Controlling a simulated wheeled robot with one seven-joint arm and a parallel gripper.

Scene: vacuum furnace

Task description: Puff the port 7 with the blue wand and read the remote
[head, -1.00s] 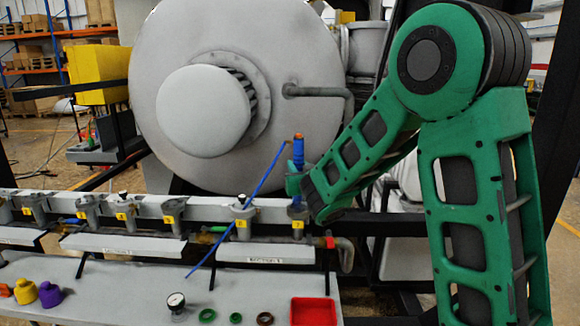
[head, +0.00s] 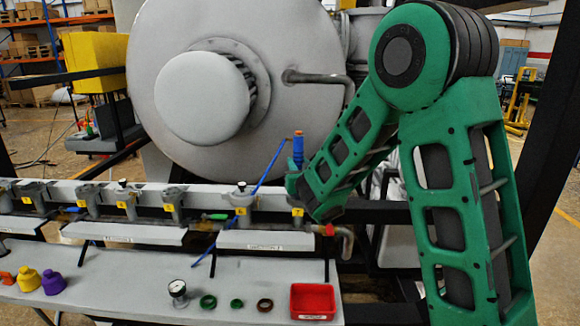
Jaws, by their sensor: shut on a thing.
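The blue wand (head: 298,152) stands upright above the row of ports, with an orange-brown top. My gripper (head: 293,186) is shut on its lower part, though the fingers show only small at the end of my green arm. Port 7 (head: 298,226), a grey fitting with a yellow tag, is just below my gripper. The wand's lower tip is hidden, so I cannot tell whether it touches port 7. I cannot make out a remote or any reading.
A red tray (head: 314,303), several rings and a small dial gauge (head: 178,290) sit on the grey bench (head: 120,275). Yellow and purple knob-like pieces (head: 54,283) are at left. Port 6 (head: 240,225) stands close left of port 7. The large round furnace door (head: 270,120) is behind.

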